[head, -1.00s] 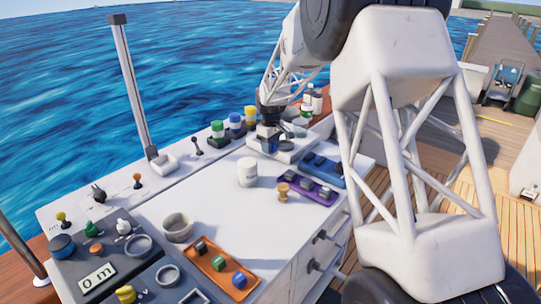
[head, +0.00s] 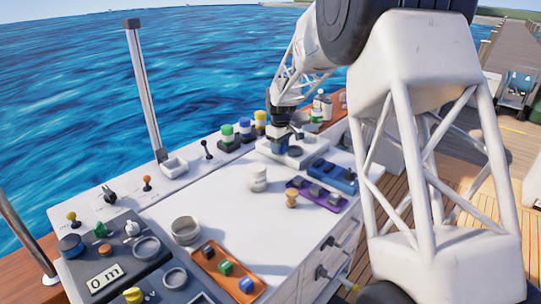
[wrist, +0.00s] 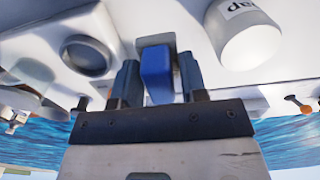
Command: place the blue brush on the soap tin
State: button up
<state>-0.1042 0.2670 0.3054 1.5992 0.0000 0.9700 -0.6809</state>
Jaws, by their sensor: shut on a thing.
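In the wrist view my gripper (wrist: 157,88) is shut on the blue brush (wrist: 157,75), a blue block between the two dark fingers with a grey part at its far end. In the head view my gripper (head: 282,138) is small, over the white tray at the back of the worktop. I cannot tell whether the brush clears the tray. The soap tin (head: 258,178) is a white cylinder standing upright on the worktop, in front and to the left of my gripper. It also shows in the wrist view (wrist: 248,38), with part of its label readable.
A wooden peg-like piece (head: 291,199), a purple tray (head: 318,196) and a blue tray (head: 333,176) lie right of the tin. Capped jars (head: 244,128) stand behind it. A grey cup (head: 185,231) and an orange tray (head: 228,270) are nearer. The worktop's middle is clear.

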jog(key=s+a+r, duration=0.2)
jog(key=s, duration=0.8)
jog(key=s+a+r, duration=0.2)
jog(key=s+a, duration=0.1)
jog(key=s, duration=0.8)
jog(key=shift+s+a, duration=0.2)
jog(key=shift+s, duration=0.05)
jog(key=shift+w+r, duration=0.1)
jog(key=shift+w, duration=0.05)
send_over(257, 167)
jog(key=shift+w+a+f, duration=0.1)
jog(key=shift+f, duration=0.65)
jog(key=shift+f, duration=1.75)
jog(key=shift+f, duration=0.1)
jog(key=o, duration=0.9)
